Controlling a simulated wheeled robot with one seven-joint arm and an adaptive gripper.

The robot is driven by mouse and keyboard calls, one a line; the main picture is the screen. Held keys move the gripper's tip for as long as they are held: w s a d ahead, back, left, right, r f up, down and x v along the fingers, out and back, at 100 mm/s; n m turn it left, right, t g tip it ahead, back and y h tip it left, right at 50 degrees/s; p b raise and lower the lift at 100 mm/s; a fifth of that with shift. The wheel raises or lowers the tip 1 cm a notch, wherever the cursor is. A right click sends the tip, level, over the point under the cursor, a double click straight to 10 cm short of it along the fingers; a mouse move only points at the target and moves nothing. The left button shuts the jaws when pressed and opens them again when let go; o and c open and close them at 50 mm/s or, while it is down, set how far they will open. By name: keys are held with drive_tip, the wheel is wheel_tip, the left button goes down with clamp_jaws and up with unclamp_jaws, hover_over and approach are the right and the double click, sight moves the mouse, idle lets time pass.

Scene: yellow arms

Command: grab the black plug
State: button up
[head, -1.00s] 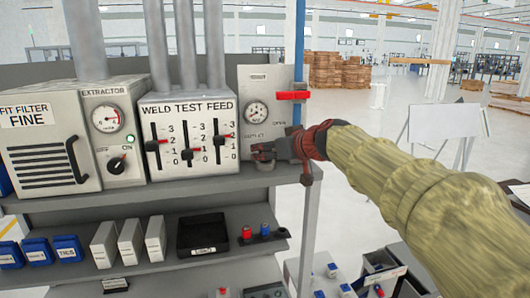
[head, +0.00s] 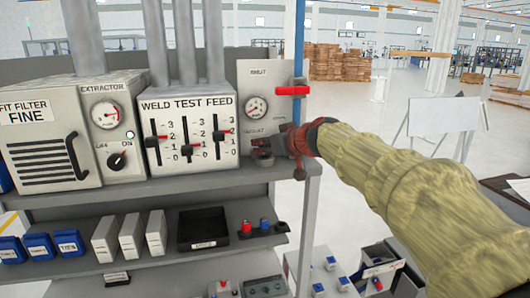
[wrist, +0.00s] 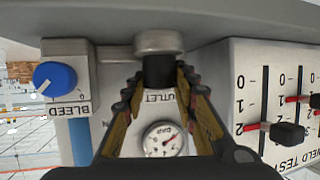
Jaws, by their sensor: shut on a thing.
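The black plug (wrist: 158,72) shows in the wrist view between my fingers, in front of the panel's OUTLET label. Its end meets a round grey metal fitting (wrist: 158,42); I cannot tell how deep it sits there. My gripper (wrist: 158,88) is shut on the plug, one finger on each side. In the head view my gripper (head: 268,149) is at the lower part of the grey gauge panel (head: 265,80), just above the shelf. The plug is hard to make out there behind the fingers.
The weld test feed box (head: 190,128) with its sliders stands close to the left of my gripper. A red handle (head: 288,91) on a blue pipe is just above it. A blue BLEED knob (wrist: 54,76) shows in the wrist view. Lower shelves hold bins and small coloured plugs.

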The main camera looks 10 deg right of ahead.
drive_tip(key=c, duration=0.4)
drive_tip(key=shift+r, duration=0.1)
